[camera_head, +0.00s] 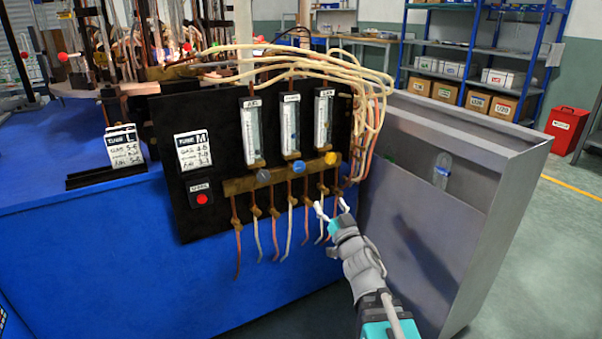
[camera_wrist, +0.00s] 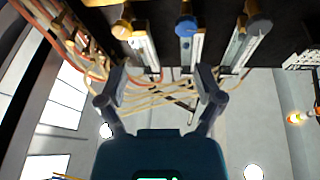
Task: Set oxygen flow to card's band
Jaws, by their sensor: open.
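A black panel (camera_head: 220,117) carries three flow meters: left (camera_head: 251,130), middle (camera_head: 291,125) and right (camera_head: 323,118). Below them are a grey knob (camera_head: 263,175), a blue knob (camera_head: 299,166) and a yellow knob (camera_head: 330,158). The meter labels and float heights are too small to read surely. A card marked TUBE M (camera_head: 193,150), with several lines of numbers, is on the panel's left. My gripper (camera_head: 332,209) is open and empty, below the yellow knob and apart from it. In the wrist view the yellow (camera_wrist: 122,28), blue (camera_wrist: 185,26) and grey (camera_wrist: 258,22) knobs lie beyond the fingertips (camera_wrist: 162,80).
Copper pipes (camera_head: 290,222) hang below the panel near my fingers. Pale hoses (camera_head: 372,100) loop over its right side. A red button (camera_head: 202,199) is at lower left. TUBE L cards (camera_head: 125,146) stand on the blue bench (camera_head: 90,205). A grey metal bin (camera_head: 420,235) stands at right.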

